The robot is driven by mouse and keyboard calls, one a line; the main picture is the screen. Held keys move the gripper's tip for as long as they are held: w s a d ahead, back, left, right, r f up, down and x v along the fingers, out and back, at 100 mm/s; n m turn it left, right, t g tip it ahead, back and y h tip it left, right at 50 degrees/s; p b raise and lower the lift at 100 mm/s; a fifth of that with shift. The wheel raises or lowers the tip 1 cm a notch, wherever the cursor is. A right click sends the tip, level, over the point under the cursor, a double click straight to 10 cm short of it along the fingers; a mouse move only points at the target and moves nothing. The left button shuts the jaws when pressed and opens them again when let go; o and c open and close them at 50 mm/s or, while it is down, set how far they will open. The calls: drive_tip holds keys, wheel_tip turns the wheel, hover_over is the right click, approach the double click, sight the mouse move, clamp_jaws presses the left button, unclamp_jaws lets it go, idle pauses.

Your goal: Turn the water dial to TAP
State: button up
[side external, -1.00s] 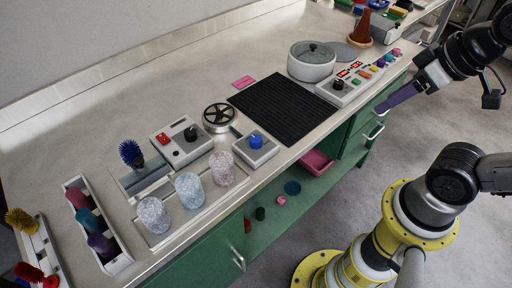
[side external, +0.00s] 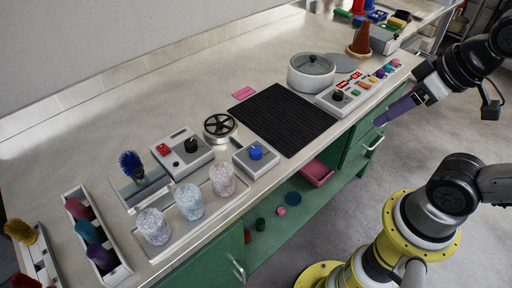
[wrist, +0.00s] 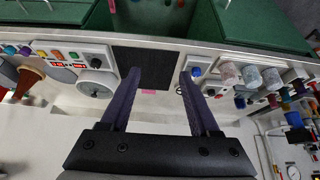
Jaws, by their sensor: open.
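A blue dial (side external: 256,152) sits on a small light-grey box (side external: 243,163) near the bench's front edge, in front of the larger grey box. It looks like the water dial, but no lettering is readable, so its setting cannot be told. The dial also shows in the wrist view (wrist: 196,71), just right of the right fingertip in the picture. My gripper (side external: 380,122) is in the air beyond the front edge at the right, well away from the dial. In the wrist view my gripper (wrist: 159,74) has its two purple fingers apart with nothing between them.
A larger grey box with a black knob (side external: 191,145) and a red button stands behind the dial. Several speckled glasses (side external: 189,201) stand close by at left. A black mat (side external: 283,118), a lidded pot (side external: 311,72) and a control panel (side external: 352,94) lie to the right.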

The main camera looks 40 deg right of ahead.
drive_tip(key=shift+o, duration=0.2)
drive_tip(key=shift+s+n, duration=0.1)
drive_tip(key=shift+n, duration=0.2)
drive_tip(key=w+a+r+n, duration=0.1)
drive_tip(key=w+r+n, duration=0.2)
drive_tip(key=w+r, duration=0.25)
drive_tip(key=n+g, duration=0.5)
drive_tip(key=g, duration=0.1)
hover_over(256, 149)
wheel_tip(256, 149, down, 10)
wheel_tip(256, 149, down, 14)
drive_tip(key=shift+r, duration=0.25)
clamp_jaws()
